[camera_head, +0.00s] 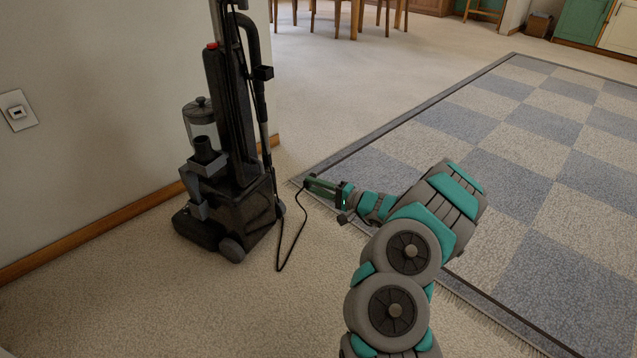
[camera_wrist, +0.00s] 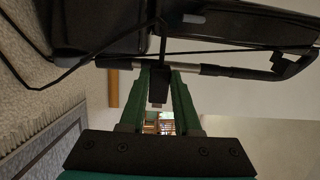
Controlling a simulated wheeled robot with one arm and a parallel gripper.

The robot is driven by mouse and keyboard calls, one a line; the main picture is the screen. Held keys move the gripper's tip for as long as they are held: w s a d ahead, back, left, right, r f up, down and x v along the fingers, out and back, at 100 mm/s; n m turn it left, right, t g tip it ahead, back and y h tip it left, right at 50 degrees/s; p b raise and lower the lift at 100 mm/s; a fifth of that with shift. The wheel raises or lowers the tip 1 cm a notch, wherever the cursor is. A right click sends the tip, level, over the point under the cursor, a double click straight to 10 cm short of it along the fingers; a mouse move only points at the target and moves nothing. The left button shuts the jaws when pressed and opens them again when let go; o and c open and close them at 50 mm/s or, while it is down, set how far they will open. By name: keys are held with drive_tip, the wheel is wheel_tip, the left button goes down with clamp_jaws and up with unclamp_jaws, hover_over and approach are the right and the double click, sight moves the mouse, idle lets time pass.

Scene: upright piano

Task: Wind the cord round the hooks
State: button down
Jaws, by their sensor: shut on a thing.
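The black upright vacuum cleaner (camera_head: 230,190) stands on the carpet by the wall. Its thin black cord (camera_head: 300,225) hangs from my gripper in a loop to the floor and back toward the vacuum base. My gripper (camera_head: 312,184) is to the right of the vacuum, apart from it. In the wrist view, my gripper's green fingers (camera_wrist: 160,85) are shut on a black plug (camera_wrist: 158,88) at the cord's end. A black projection (camera_head: 262,73) juts right from the upper handle and may be a hook. I cannot clearly make out the other hooks.
A checked blue and beige rug (camera_head: 530,150) lies to the right. A wall outlet (camera_head: 18,110) is at the left. Chair legs (camera_head: 337,20) stand at the back. The carpet in front of the vacuum (camera_head: 150,310) is clear.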

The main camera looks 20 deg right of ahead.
drive_tip(key=s+a, duration=0.8)
drive_tip(key=a, duration=0.3)
drive_tip(key=shift+a+r, duration=0.1)
drive_tip(key=shift+r, duration=0.05)
